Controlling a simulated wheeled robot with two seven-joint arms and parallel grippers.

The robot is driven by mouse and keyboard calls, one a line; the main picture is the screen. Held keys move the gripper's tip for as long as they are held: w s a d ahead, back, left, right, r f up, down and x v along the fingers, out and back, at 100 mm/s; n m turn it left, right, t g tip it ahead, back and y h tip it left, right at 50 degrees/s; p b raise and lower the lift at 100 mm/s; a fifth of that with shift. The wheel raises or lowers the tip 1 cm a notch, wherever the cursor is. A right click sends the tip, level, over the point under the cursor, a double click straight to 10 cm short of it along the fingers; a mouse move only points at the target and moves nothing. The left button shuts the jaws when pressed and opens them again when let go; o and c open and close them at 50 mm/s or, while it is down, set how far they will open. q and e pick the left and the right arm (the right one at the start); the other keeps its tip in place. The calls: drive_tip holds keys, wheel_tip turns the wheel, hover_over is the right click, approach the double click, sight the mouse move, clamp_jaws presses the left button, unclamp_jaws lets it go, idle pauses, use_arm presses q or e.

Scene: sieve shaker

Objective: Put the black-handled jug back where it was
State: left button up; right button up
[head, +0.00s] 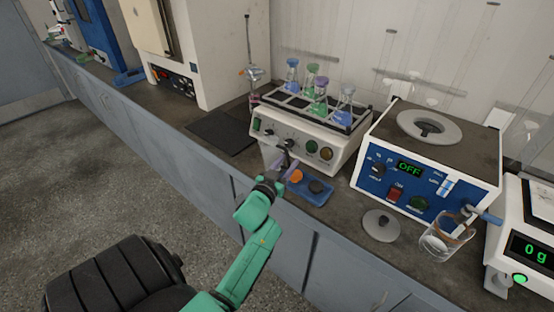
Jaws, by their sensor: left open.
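My left gripper (287,160) is open at the front edge of the bench, just in front of the orbital shaker. A pale, whitish vessel (270,156) shows just left of the fingers, partly hidden by them; it may be the jug, but I cannot make out its handle. I cannot tell whether the fingers touch it. No black-handled jug shows clearly elsewhere. My right gripper is not in view.
The shaker (272,128) carries several coloured flasks. A blue tray (322,198) holds small round pieces. A grey lid (381,226) and glass beaker (436,246) stand before the blue-fronted machine (450,196). A balance (524,250) is at right. A dark mat (222,132) lies clear.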

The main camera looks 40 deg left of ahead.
use_arm(q)
drive_tip(key=v, duration=1)
drive_tip(key=shift+b, duration=0.35)
